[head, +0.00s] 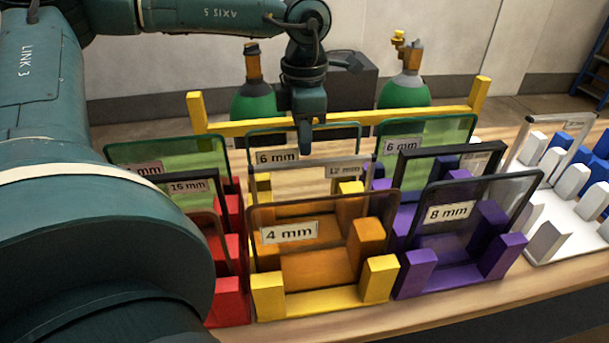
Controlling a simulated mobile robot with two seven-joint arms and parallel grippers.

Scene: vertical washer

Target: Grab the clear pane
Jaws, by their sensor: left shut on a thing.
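The clear pane (335,140), with a dark green edge and a "6 mm" label, stands upright at the back of the yellow rack (335,300) in the middle. My left gripper (305,145) points down from above and is shut on the pane's top edge. The pane's lower part is hidden behind a grey-edged 12 mm pane (345,170) and a dark-edged 4 mm pane (335,232). My right gripper is not in view.
A purple rack (415,270) with an 8 mm pane (470,210) and a white rack (585,240) stand right.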

